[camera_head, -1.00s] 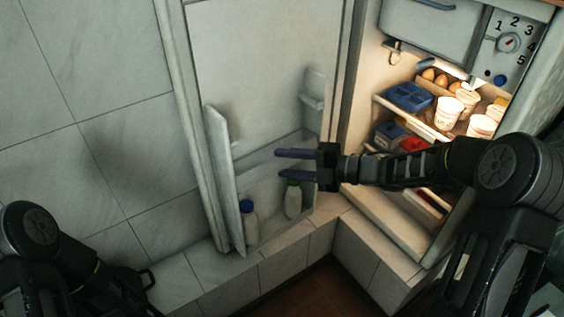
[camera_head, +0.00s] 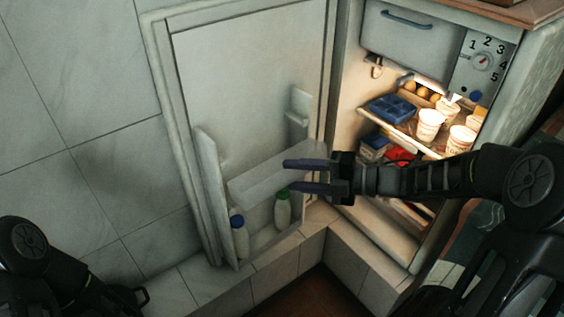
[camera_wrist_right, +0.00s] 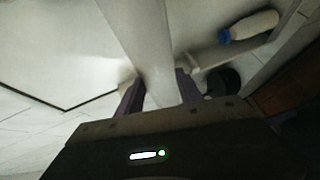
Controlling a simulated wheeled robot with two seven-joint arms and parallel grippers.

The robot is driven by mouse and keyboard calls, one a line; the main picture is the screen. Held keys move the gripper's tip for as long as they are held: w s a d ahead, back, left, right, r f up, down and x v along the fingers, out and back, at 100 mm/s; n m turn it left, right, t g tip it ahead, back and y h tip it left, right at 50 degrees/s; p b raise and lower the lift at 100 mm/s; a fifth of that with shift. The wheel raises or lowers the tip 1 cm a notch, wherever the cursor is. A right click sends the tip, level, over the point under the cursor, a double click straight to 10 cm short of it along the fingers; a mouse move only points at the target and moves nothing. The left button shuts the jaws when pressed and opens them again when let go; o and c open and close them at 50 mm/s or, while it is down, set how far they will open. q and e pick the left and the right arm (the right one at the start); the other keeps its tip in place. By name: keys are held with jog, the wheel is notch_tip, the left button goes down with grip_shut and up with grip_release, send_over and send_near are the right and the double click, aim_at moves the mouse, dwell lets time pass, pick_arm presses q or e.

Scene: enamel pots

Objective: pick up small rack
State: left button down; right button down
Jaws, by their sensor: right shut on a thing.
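The small rack (camera_head: 262,178) is a pale, slightly see-through shelf across the lower part of the open fridge door. My right gripper (camera_head: 308,176) reaches in from the right, with its two dark purple fingers on either side of the rack's right part. In the right wrist view, the rack (camera_wrist_right: 148,45) runs as a pale strip from the top down between the fingers (camera_wrist_right: 158,92), which are shut on it.
A blue-capped bottle (camera_head: 240,238) and a green-capped bottle (camera_head: 282,210) stand in the door bottom below the rack. The door's upright side piece (camera_head: 211,190) is close to its left end. The lit fridge holds a blue tray (camera_head: 399,107) and white tubs (camera_head: 430,126).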

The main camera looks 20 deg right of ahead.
jog(key=s+d+p, duration=0.1)
jog(key=s+d, duration=0.4)
jog(key=s, duration=0.6)
jog(key=shift+d, duration=0.2)
jog(key=w+a+f, duration=0.4)
jog(key=w+f, duration=0.1)
jog(key=w, duration=0.2)
notch_tip(320, 180, up, 15)
jog(key=p, duration=2.1)
jog(key=shift+w+m+t+h, duration=0.15)
jog(key=shift+m+t+h, duration=0.15)
jog(key=shift+t, duration=0.1)
